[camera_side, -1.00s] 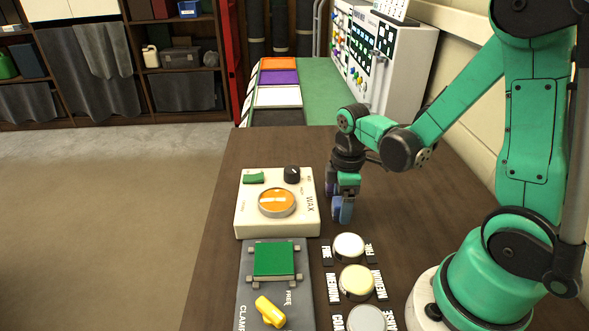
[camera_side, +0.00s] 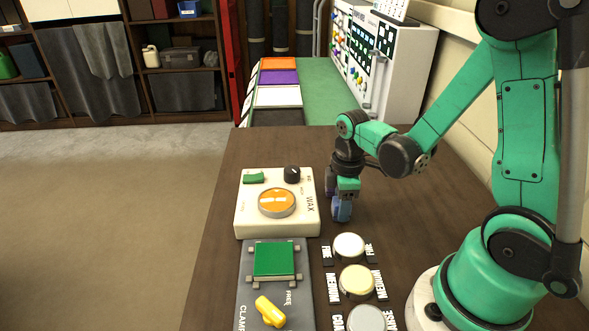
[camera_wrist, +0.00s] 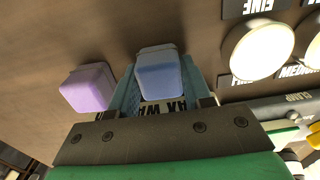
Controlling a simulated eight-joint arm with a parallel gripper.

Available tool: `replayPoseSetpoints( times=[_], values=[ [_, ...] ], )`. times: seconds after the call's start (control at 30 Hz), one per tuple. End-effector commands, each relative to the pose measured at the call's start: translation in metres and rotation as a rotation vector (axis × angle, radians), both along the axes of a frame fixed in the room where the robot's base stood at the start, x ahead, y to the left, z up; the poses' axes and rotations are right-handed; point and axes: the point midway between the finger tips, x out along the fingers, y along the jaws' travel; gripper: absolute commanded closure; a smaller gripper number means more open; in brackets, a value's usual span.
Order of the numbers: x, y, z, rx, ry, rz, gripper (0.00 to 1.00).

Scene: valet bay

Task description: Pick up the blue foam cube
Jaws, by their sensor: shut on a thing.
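The blue foam cube (camera_wrist: 160,78) sits between the two blue-grey fingers of my gripper (camera_wrist: 163,92) in the wrist view, and the jaws are shut on it. In the side view my gripper (camera_side: 342,208) points down low over the table, right of the cream wax box, and the fingers mostly hide the cube. I cannot tell whether the cube touches the table.
A purple cube (camera_wrist: 88,90) lies close beside the gripper. The cream wax box (camera_side: 245,215) with an orange dial stands to the left. Several round buttons (camera_side: 349,246) are in front, and the grey clamp panel (camera_side: 248,300) is at front left.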

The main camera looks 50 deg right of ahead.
Motion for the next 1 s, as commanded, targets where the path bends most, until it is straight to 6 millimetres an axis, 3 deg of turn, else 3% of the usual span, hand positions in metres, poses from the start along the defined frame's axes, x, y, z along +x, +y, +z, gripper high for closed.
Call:
replayPoseSetpoints(
  times=[0.17,0.37,1.0],
  values=[
    [0.000,0.000,0.004,0.000,0.000,0.000,1.00],
    [0.000,0.000,0.023,0.000,0.000,0.000,1.00],
    [0.000,0.000,0.161,0.000,0.000,0.000,1.00]
  ],
)
